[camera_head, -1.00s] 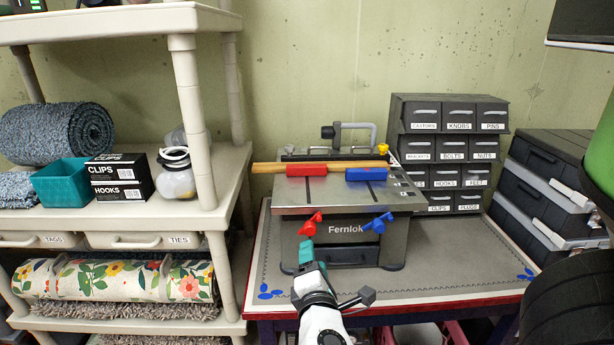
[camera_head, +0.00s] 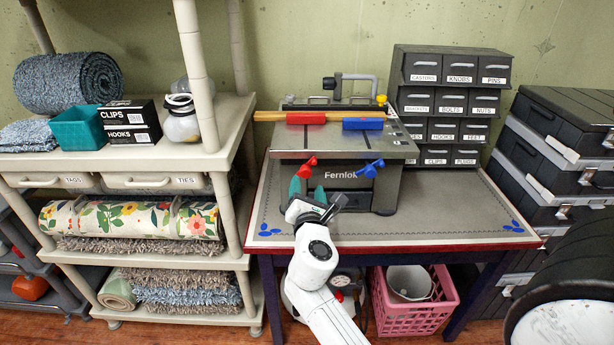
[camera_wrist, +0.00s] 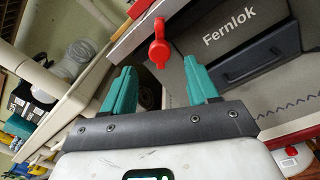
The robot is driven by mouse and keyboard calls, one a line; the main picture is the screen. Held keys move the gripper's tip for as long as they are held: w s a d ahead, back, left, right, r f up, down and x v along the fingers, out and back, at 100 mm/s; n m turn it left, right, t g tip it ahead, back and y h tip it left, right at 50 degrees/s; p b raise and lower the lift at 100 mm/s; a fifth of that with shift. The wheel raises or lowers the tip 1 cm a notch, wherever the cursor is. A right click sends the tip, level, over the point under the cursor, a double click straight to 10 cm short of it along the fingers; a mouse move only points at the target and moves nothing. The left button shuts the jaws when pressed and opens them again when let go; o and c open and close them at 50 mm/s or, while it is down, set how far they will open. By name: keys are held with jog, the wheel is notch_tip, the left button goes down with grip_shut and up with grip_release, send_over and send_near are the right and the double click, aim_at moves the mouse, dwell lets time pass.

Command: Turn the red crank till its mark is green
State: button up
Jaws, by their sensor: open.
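The red crank (camera_head: 307,166) is on the left of the front face of the grey Fernlok machine (camera_head: 342,150), which stands on the worktable. In the wrist view the red crank (camera_wrist: 158,45) hangs with its knob upward of and between my fingertips, apart from them. My gripper (camera_head: 307,187) is open and empty, its teal fingers just below the crank. Both fingers also show in the wrist view (camera_wrist: 161,82). A blue crank (camera_head: 371,168) is on the right of the same face. I cannot make out a mark or its colour.
A small-drawer cabinet (camera_head: 450,105) stands behind the machine at right. A cream shelf unit (camera_head: 215,165) with rugs and boxes is at left. Black cases (camera_head: 560,150) are stacked at right. The table mat (camera_head: 450,215) is clear right of the machine. A pink crate (camera_head: 425,312) sits below.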

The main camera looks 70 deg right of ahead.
aim_at(306, 175)
jog(key=x, duration=0.5)
jog(key=shift+w+d, duration=0.15)
jog(key=shift+d, duration=0.2)
jog(key=c, duration=1)
